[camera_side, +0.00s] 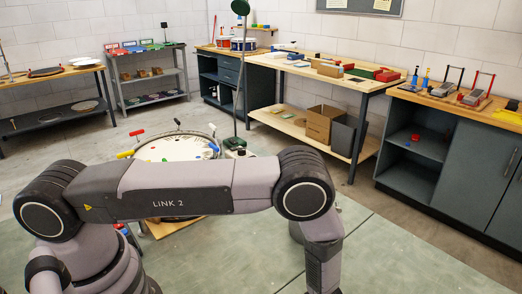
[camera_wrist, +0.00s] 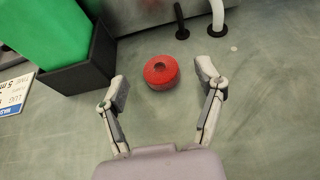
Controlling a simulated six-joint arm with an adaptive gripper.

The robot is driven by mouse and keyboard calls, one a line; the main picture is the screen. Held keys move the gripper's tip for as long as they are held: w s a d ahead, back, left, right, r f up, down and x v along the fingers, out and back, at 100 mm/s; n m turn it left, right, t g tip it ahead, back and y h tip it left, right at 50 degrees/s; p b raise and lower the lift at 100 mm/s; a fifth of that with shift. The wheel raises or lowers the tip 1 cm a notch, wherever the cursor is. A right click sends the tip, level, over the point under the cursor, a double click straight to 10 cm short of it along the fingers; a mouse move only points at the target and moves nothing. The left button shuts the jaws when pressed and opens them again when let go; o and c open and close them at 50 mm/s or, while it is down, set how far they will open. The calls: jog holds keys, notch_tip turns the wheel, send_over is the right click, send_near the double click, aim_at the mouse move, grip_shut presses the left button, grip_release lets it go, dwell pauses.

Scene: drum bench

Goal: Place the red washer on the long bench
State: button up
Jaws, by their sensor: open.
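A round red piece with a small dark centre hole (camera_wrist: 161,72), which looks like the red washer, lies on a grey-green surface in the wrist view. My gripper (camera_wrist: 163,77) is open, with one finger on each side of the red piece and a visible gap to both. I cannot tell how high my gripper is above it. In the side view my gripper is not visible, and I cannot make out the washer there. A long pale wooden bench (camera_side: 345,84) with a lower shelf stands at the back, its top holding several coloured items.
In the wrist view a dark bin (camera_wrist: 85,75) with a green thing (camera_wrist: 45,30) stands left, beside a label plate (camera_wrist: 14,92). Black and white posts (camera_wrist: 216,18) stand at the top right. In the side view a round drum (camera_side: 180,148) stands behind my arm.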

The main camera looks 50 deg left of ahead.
jog(key=shift+d+f, duration=0.25)
jog(key=shift+d, duration=0.25)
jog(key=c, duration=0.8)
jog(key=shift+r, duration=0.15)
